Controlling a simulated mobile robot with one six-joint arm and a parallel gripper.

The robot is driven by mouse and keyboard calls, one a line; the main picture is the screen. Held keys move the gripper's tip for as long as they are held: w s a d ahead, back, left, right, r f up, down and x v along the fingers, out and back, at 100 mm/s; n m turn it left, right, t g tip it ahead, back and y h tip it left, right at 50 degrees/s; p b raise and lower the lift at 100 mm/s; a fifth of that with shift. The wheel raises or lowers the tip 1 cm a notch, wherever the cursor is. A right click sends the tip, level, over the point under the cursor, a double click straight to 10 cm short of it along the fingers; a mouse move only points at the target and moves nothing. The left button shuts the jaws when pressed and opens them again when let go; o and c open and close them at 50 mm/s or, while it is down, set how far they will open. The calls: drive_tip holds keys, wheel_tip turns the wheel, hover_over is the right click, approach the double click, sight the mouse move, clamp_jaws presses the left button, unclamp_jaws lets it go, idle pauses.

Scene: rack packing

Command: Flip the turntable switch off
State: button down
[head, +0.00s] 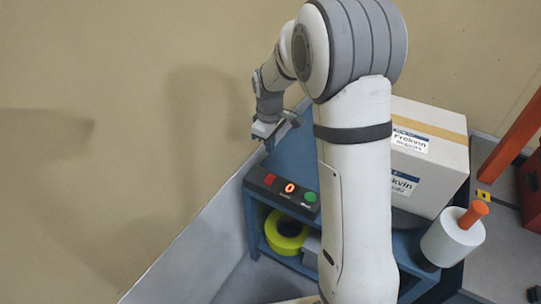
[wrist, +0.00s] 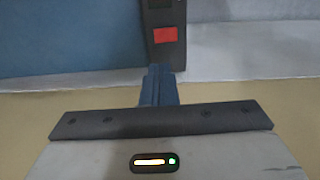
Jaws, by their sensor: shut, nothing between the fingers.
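A black control box (head: 256,183) sits on the blue stand's top edge. It carries a red square switch (head: 269,179), a round orange-red element marked with a 0 (head: 290,188) and a green button (head: 310,197). My gripper (head: 268,145) is shut and empty, above and behind the red end of the box. In the wrist view, the shut fingers (wrist: 160,72) point at the end of the box (wrist: 166,14), with the red switch (wrist: 165,35) just beyond the tips. I cannot tell contact or the switch's position. A dark surface, perhaps the turntable (head: 408,220), shows below the carton.
A white carton (head: 428,165) stands right of my arm, which hides part of it. A white film roll with an orange handle (head: 452,238) stands at its right. The blue stand (head: 285,160) holds a yellow tape roll (head: 286,233) on its lower shelf. A wall lies to the left.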

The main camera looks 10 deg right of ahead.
sight(271, 177)
drive_tip(key=shift+r, duration=0.95)
drive_tip(key=shift+s+a+t+h, duration=0.3)
drive_tip(key=shift+s+a+h, duration=0.1)
drive_tip(key=shift+s+a, duration=0.1)
drive_tip(key=f, duration=0.4)
drive_tip(key=f+b, duration=0.1)
drive_tip(key=f, duration=0.4)
drive_tip(key=w+d+f, duration=0.1)
drive_tip(key=f, duration=0.3)
drive_tip(key=shift+w+d+f+b, duration=0.1)
drive_tip(key=shift+f+b, duration=0.2)
drive_tip(key=shift+f, duration=0.1)
